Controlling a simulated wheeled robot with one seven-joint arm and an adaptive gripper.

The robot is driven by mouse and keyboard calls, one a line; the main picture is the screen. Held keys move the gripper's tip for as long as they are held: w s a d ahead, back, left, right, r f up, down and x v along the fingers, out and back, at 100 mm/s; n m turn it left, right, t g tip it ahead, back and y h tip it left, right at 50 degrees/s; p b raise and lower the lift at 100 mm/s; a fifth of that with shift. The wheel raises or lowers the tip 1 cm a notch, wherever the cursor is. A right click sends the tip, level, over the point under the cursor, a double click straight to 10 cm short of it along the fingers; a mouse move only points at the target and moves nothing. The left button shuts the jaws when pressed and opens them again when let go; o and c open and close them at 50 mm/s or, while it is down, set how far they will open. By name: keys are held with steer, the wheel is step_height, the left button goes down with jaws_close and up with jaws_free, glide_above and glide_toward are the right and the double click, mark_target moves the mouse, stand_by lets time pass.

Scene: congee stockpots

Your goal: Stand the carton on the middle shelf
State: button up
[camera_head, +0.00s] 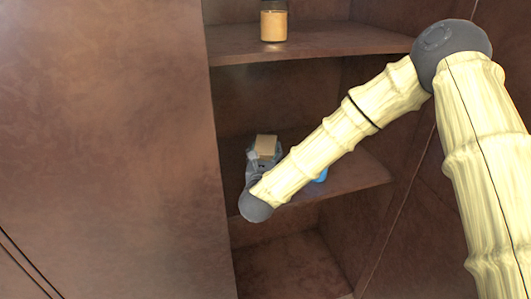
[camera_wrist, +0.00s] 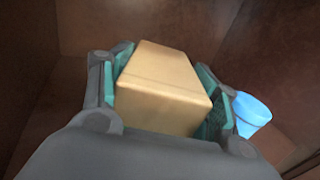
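The carton is a plain tan box (camera_wrist: 160,88), seen close in the wrist view between the two teal finger pads of my gripper (camera_wrist: 163,95). The pads lie along its two sides, and it looks held. In the head view the carton (camera_head: 266,146) shows small at the opening of the middle compartment, with my gripper (camera_head: 258,160) around its lower part. The middle shelf (camera_head: 352,178) is a brown board below it. My arm hides part of this shelf, and I cannot tell whether the carton's base touches it.
A blue cup (camera_wrist: 250,113) stands right of the carton on the middle shelf; in the head view it (camera_head: 321,175) is partly behind my arm. A jar with tan contents (camera_head: 273,24) stands on the upper shelf (camera_head: 310,42). The lower compartment (camera_head: 290,265) looks empty. A brown panel (camera_head: 105,150) borders the left.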

steer(key=o, duration=0.3)
steer(key=shift+r, duration=0.2)
steer(key=shift+s+f, duration=0.15)
steer(key=shift+s, duration=0.05)
steer(key=s+b, duration=0.1)
steer(key=s, duration=0.3)
steer(key=s+b, duration=0.1)
steer(key=s, duration=0.2)
steer(key=s+a+b, duration=0.1)
steer(key=s, duration=0.3)
steer(key=shift+s, duration=0.3)
